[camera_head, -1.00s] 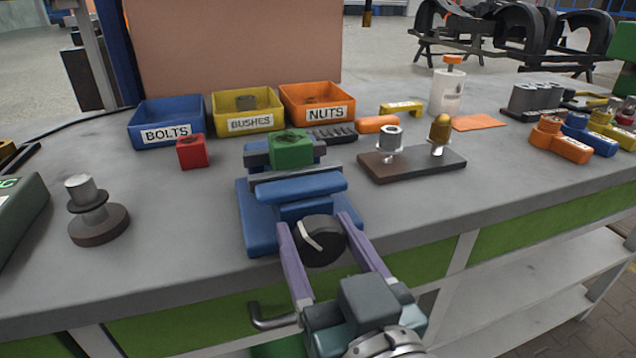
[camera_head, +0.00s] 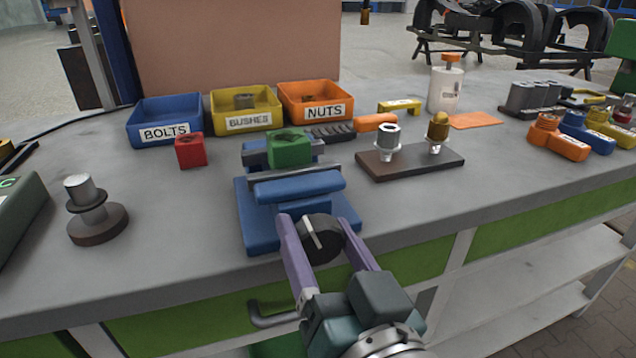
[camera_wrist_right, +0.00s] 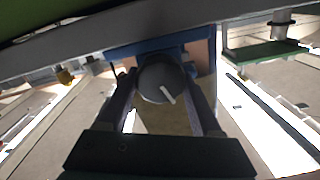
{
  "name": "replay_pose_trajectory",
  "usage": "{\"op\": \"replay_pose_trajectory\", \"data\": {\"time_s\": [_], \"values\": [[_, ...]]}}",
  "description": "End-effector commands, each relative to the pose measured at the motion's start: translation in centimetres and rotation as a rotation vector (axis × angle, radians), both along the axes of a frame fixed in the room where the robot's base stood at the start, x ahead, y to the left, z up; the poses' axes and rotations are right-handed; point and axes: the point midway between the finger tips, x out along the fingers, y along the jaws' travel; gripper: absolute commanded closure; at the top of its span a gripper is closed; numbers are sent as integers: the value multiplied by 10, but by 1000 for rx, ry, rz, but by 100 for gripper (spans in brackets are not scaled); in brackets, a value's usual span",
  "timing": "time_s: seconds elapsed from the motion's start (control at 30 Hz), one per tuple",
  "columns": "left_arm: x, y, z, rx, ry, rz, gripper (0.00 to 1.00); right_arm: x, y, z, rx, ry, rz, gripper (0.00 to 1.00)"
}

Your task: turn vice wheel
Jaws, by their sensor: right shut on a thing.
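The blue vice (camera_head: 300,187) stands at the bench's front edge. A green block (camera_head: 289,148) sits at its jaws. The vice's dark round wheel (camera_head: 321,242), with a pale stripe on its face, points toward me. My right gripper (camera_head: 318,232) has its two purple fingers on either side of the wheel and is shut on it. The wheel (camera_wrist_right: 160,82) also shows between the fingers in the right wrist view, its stripe pointing down and slightly right. My left gripper is not in view.
Blue, yellow and orange bins (camera_head: 316,101) stand behind the vice, with a red block (camera_head: 191,151) before them. A brown plate (camera_head: 410,166) with two fittings lies to the right. A dark-based spindle (camera_head: 97,222) stands left. Bench top between these is clear.

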Motion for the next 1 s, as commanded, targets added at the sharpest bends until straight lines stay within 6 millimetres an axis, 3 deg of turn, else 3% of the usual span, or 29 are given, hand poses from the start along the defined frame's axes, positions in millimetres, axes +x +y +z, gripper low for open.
{"op": "replay_pose_trajectory", "data": {"time_s": [0.07, 0.1, 0.33, 0.67, 1.0], "values": [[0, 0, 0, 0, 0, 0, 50, 0, 0, 0, -1, 0, 0, 90], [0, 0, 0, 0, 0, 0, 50, 0, 0, 0, -1, 0, 0, 30], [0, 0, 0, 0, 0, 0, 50, 0, 0, 0, -1, 0, 0, 4], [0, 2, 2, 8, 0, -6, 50, -6, -2, 0, -1, 1, -1, 4], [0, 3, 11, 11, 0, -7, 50, -68, -22, -1, -2, 4, 2, 4]]}}
